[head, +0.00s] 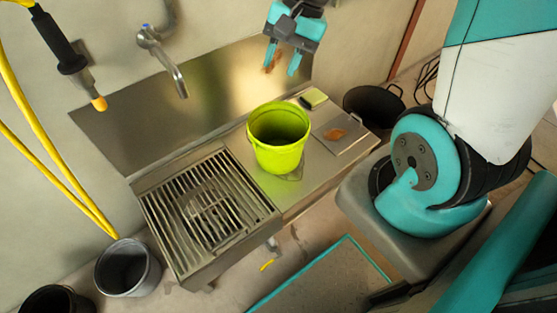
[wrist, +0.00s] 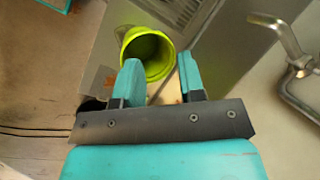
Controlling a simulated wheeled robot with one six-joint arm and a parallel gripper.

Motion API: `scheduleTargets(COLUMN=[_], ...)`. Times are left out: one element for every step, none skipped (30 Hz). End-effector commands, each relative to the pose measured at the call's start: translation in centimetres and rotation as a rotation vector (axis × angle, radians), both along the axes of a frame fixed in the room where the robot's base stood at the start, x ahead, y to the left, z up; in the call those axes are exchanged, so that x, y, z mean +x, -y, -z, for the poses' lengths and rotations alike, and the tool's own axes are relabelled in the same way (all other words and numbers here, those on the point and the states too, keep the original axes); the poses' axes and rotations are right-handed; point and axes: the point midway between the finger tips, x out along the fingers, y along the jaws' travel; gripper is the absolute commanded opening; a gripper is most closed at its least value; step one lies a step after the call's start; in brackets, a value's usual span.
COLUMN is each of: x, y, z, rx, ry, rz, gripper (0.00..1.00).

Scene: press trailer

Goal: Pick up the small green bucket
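The small green bucket (head: 278,142) stands upright on the steel counter, right of the slatted drain grate, and looks empty. It also shows in the wrist view (wrist: 149,52), beyond and partly behind my fingers. My gripper (head: 281,60) hangs above and behind the bucket in the head view, near the steel backsplash, apart from it. Its two teal fingers (wrist: 160,78) are spread with nothing between them touching.
A steel plate with an orange-brown item (head: 335,133) and a yellow-green sponge (head: 314,97) lie right of the bucket. A slatted grate (head: 207,205) is at left. A tap (head: 172,65) projects from the wall. Dark buckets (head: 373,103) and (head: 127,267) stand beyond the counter ends.

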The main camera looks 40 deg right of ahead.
Motion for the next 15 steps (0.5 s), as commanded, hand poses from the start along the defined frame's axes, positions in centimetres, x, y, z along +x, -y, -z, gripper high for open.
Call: scheduleTargets(x=[0.8, 1.2, 1.5, 1.7, 1.8, 1.8, 1.8, 1.8, 1.7, 1.7, 1.6, 1.6, 1.6, 1.6, 1.6], y=[2.7, 4.1, 5.8, 7.0, 8.2, 9.5, 10.4, 11.2, 12.1, 12.6, 13.0, 13.5, 13.7, 13.7, 13.7], z=[5.9, 7.8, 10.1, 11.7, 13.1, 14.9, 16.0, 17.0, 18.1, 18.7, 19.3, 19.8, 20.2, 20.6, 21.1], rx=[0.017, 0.027, 0.040, 0.050, 0.059, 0.071, 0.079, 0.087, 0.095, 0.100, 0.105, 0.109, 0.112, 0.114, 0.116], ry=[-0.052, -0.077, -0.111, -0.133, -0.154, -0.179, -0.196, -0.210, -0.226, -0.237, -0.246, -0.255, -0.260, -0.264, -0.267], rz=[0.155, 0.241, 0.347, 0.422, 0.491, 0.573, 0.628, 0.676, 0.732, 0.767, 0.794, 0.824, 0.839, 0.851, 0.859], gripper=[0.36, 0.36, 0.36, 0.36, 0.36, 0.36, 0.36, 0.36, 0.36, 0.36, 0.36, 0.36, 0.36, 0.36, 0.36])
